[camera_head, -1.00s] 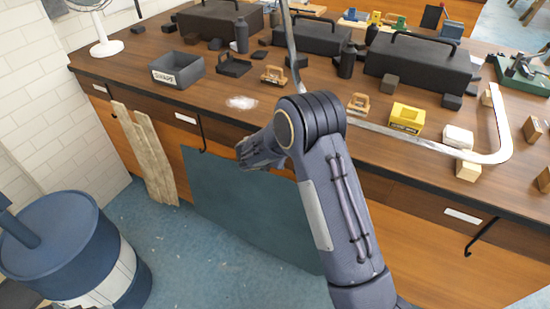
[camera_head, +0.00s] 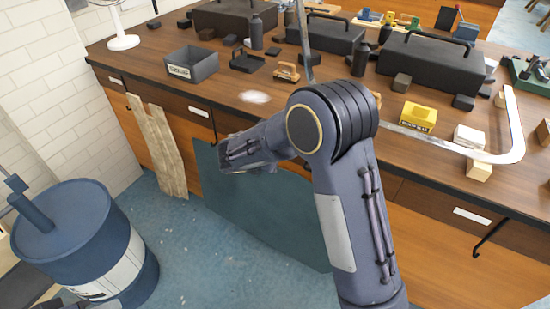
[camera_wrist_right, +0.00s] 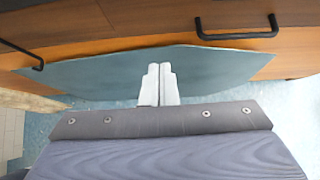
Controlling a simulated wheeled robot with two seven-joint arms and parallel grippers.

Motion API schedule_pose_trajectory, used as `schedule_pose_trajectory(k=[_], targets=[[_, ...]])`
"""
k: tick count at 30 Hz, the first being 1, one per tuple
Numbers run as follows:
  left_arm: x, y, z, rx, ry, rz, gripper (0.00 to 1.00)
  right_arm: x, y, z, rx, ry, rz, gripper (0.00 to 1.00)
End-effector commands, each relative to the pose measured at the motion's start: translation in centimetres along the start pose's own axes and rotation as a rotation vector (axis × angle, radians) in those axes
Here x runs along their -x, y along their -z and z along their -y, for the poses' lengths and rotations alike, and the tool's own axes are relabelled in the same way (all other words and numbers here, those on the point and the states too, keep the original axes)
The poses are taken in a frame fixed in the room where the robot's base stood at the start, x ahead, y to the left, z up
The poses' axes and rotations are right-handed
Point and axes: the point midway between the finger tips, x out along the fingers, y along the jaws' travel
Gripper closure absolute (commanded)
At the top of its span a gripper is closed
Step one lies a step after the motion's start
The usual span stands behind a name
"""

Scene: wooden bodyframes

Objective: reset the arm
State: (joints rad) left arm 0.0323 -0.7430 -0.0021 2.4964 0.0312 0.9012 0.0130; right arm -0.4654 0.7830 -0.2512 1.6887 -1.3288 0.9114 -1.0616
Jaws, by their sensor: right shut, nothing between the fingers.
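My right arm (camera_head: 345,210) rises from the bottom of the head view, bends at the elbow and points left, in front of the workbench. Its gripper is not clearly seen there. In the right wrist view my right gripper (camera_wrist_right: 158,84) has its two pale fingers together with nothing between them. They point toward a blue-green panel (camera_wrist_right: 220,68) at the bench front, which also shows in the head view (camera_head: 250,215). My left gripper is not identifiable in either view.
The wooden workbench (camera_head: 225,92) holds black toolboxes (camera_head: 425,65), a grey bin (camera_head: 192,66), a yellow box (camera_head: 418,117) and a pale curved strip (camera_head: 515,125). Black handles (camera_wrist_right: 238,34) stick out from its front. A blue barrel (camera_head: 70,220) stands left; blue floor (camera_head: 200,260) lies clear between.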

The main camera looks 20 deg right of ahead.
Motion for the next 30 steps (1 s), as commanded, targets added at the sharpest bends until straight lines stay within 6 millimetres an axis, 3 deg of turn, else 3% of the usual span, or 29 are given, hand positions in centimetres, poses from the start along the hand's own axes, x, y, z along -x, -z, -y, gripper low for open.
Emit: schedule_pose_trajectory(k=[8,11,15,20,24,30], targets=[[0.0,0.0,0.0,0.0,0.0,0.0,0.67,0.8,-0.2,0.3,-0.015,0.004,-0.006,1.0],[0.1,0.0,0.0,0.0,0.0,0.0,0.67,1.2,-0.9,2.1,-0.119,0.023,-0.049,1.0],[0.2,0.1,-0.1,0.0,0.0,0.0,0.67,3.3,-2.2,7.6,-0.466,0.088,-0.19,1.0],[0.3,0.2,-0.2,0.0,0.0,0.0,0.67,7.6,-2.1,14.9,-0.98,0.198,-0.395,1.0],[0.5,0.2,-0.2,0.0,0.0,0.0,0.67,12.0,-0.7,19.8,-1.408,0.302,-0.563,1.0],[0.7,0.3,-0.3,0.0,0.0,0.0,0.67,18.3,2.4,24.3,-1.963,0.461,-0.795,1.0]])
